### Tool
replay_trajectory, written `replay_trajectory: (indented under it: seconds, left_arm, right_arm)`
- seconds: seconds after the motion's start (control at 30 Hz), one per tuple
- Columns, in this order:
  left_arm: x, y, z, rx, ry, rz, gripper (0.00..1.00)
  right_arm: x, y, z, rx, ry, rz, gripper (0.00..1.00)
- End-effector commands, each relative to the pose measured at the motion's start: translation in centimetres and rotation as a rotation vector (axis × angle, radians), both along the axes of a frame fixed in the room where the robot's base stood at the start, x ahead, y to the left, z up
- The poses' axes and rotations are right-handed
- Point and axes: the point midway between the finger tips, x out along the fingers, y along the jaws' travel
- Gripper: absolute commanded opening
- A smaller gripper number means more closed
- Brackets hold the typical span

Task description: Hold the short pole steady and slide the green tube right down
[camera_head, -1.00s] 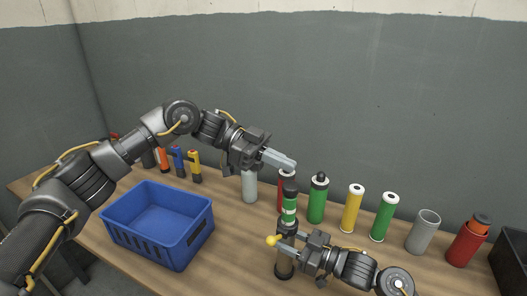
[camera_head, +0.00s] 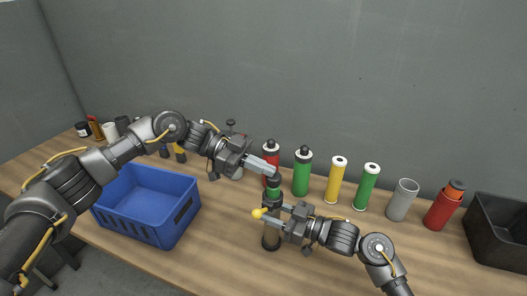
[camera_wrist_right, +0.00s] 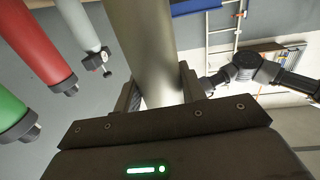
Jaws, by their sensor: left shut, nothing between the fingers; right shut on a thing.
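The short pole (camera_head: 271,240) stands upright on the table, olive-grey in the right wrist view (camera_wrist_right: 143,45). The green tube (camera_head: 273,194) is around its upper part, above my right gripper, below a dark top end. My right gripper (camera_head: 274,211) is shut on the pole from the right; its fingers flank the pole in the wrist view (camera_wrist_right: 160,95). My left gripper (camera_head: 271,172) is shut and empty, its fingertips at the pole's top end. I cannot tell whether they touch it. The green tube does not show in the wrist view.
A yellow knob (camera_head: 258,213) sticks out left of the pole. Behind stand a red bottle (camera_head: 270,154), a green bottle (camera_head: 302,175), yellow (camera_head: 335,182) and green (camera_head: 367,188) cylinders. A blue crate (camera_head: 130,222) is left; a black bin (camera_head: 497,235) is far right.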

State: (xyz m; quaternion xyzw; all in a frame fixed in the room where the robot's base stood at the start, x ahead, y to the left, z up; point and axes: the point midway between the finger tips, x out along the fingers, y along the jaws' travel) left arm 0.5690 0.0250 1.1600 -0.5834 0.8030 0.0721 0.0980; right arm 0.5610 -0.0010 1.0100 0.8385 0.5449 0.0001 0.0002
Motion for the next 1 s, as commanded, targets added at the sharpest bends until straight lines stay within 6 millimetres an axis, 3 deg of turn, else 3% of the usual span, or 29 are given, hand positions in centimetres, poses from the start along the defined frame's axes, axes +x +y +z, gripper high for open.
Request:
replay_trajectory:
  seconds: [0.1,0.2,0.6,0.77,0.9,1.0]
  left_arm:
    - [0.0,0.0,-2.2,0.001,0.003,0.001,0.0]
    - [-0.1,0.0,-3.1,0.0,0.0,0.0,0.0]
    - [-0.1,0.0,-3.5,0.008,0.004,0.0,0.0]
    - [-0.1,0.0,-2.0,0.004,0.0,0.0,0.0]
    - [-0.1,0.0,1.0,-0.003,-0.007,-0.001,0.0]
    - [0.8,2.2,1.7,0.0,-0.005,0.006,0.0]
  right_arm:
    - [0.0,0.0,-0.1,-0.001,0.0,0.0,0.06]
    - [0.0,0.0,-0.1,-0.001,0.0,0.0,0.06]
    - [0.0,0.0,0.0,0.0,0.0,0.001,0.06]
    - [0.0,0.1,0.0,0.0,0.0,0.001,0.06]
    - [0.0,0.0,0.0,0.0,0.0,0.001,0.06]
    - [0.0,0.0,0.0,0.0,0.0,0.0,0.06]
